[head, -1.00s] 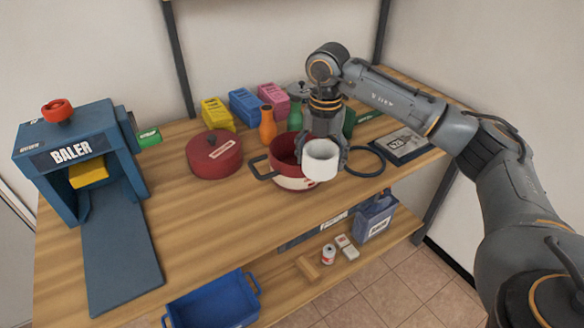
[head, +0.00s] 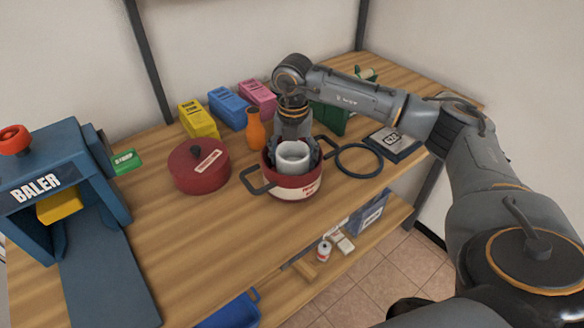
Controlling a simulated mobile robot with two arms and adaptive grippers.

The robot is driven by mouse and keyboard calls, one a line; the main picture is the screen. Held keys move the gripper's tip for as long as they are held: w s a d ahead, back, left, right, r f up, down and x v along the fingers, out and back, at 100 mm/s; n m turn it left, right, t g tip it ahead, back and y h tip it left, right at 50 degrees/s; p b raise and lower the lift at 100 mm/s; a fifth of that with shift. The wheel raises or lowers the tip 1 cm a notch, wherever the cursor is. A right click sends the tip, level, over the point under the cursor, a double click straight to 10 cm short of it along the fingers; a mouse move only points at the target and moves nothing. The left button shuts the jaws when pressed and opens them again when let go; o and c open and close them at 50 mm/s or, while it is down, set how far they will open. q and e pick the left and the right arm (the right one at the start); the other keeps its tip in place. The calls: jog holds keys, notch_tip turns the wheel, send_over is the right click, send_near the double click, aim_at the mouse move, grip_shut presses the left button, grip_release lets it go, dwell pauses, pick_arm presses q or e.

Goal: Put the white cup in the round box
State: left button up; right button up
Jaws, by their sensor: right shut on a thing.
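The white cup (head: 293,157) is upright between the fingers of my right gripper (head: 295,152), which is shut on it. The cup is at the mouth of an open, round red container (head: 279,187) with a white label and dark side handles. Its lower part is hidden behind the container's front rim. I cannot tell whether it touches the bottom. My left gripper is not in view.
An orange bottle (head: 255,130) and yellow (head: 198,120), blue (head: 228,104) and pink (head: 259,96) boxes stand behind. A dark ring (head: 358,173) lies right of the red container. The blue baler (head: 60,180) is at the left. The wooden tabletop's front is clear.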

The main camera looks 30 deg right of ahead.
aim_at(292, 171)
jog(key=shift+f, duration=0.35)
notch_tip(292, 171, down, 3)
jog(key=shift+w+f+p, duration=0.1)
jog(key=shift+p, duration=0.2)
jog(key=shift+f, duration=0.2)
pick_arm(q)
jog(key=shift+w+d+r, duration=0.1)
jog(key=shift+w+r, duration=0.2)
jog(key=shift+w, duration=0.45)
pick_arm(e)
jog(key=shift+f, duration=0.1)
jog(key=o, duration=0.7)
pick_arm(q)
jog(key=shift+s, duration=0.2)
